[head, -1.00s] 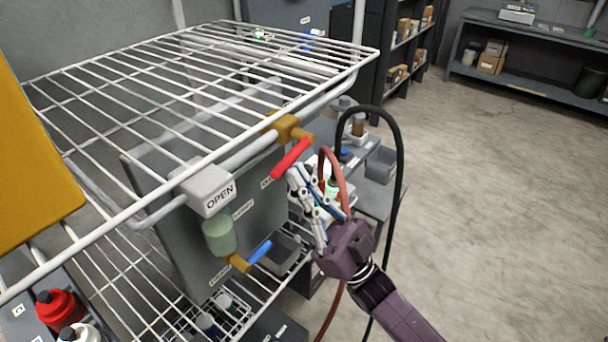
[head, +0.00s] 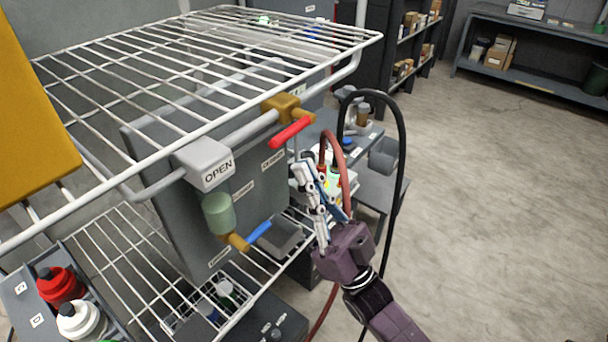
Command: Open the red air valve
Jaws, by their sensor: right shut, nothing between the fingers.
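The red valve handle (head: 290,133) sits on a brass valve body (head: 284,107) on the grey pipe under the wire shelf's front edge. The handle slants down to the left, roughly in line with the pipe. A grey box (head: 205,163) marked OPEN is on the same pipe, left of the handle. My right gripper (head: 303,172) is shut and empty, just below and right of the handle, with a small gap between them in the picture. My left gripper is not in view.
A blue-handled valve (head: 258,232) hangs lower, beside a green cylinder (head: 219,213). A black hose (head: 401,150) and a red hose (head: 345,178) loop close behind my right gripper. The white wire shelf (head: 366,42) overhangs the valve. Open floor lies to the right.

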